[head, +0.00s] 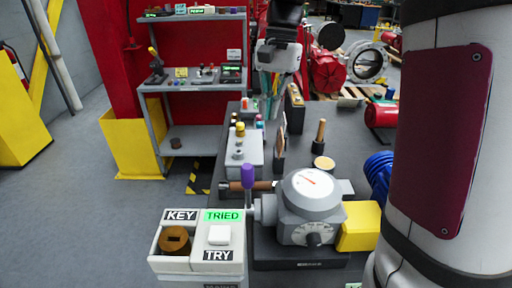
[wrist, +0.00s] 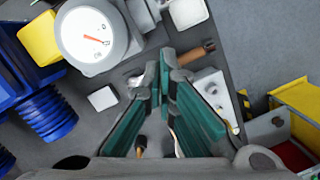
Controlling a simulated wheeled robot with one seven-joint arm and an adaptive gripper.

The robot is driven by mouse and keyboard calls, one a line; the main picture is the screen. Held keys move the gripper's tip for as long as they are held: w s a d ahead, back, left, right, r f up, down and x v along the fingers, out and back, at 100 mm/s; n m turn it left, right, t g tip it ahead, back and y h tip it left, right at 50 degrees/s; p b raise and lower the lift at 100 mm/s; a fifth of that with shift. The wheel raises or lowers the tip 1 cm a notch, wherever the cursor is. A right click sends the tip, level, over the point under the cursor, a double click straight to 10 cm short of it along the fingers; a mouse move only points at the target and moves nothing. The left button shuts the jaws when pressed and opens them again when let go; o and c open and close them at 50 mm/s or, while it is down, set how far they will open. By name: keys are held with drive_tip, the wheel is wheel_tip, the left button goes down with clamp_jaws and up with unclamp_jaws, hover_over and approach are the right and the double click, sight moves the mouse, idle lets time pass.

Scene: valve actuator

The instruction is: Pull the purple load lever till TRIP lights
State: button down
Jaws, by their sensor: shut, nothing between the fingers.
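The purple load lever (head: 248,174) stands upright at the left side of the grey valve actuator (head: 312,198), beside a brown horizontal handle (head: 228,185). I cannot make out the lever in the wrist view. The actuator's round dial, with a red needle, also shows in the wrist view (wrist: 90,36). My gripper (head: 267,98) is above and behind the lever, apart from it. Its teal fingers (wrist: 158,75) are together and empty in the wrist view. No TRIP label is readable.
A white box with small knobs (head: 240,155) stands behind the lever. A wooden-handled tool (head: 320,135) stands upright behind the actuator. A yellow block (head: 360,228) and blue ribbed part (head: 378,175) lie right.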

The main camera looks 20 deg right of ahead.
sight(248, 189)
drive_tip(key=s+a+f+p, duration=0.1)
drive_tip(key=s+a+f, duration=0.2)
drive_tip(key=f, duration=0.6)
drive_tip(key=shift+s+a+f+p, duration=0.35)
drive_tip(key=shift+a+p, duration=0.05)
drive_tip(key=shift+a, duration=0.3)
drive_tip(key=shift+s, duration=0.1)
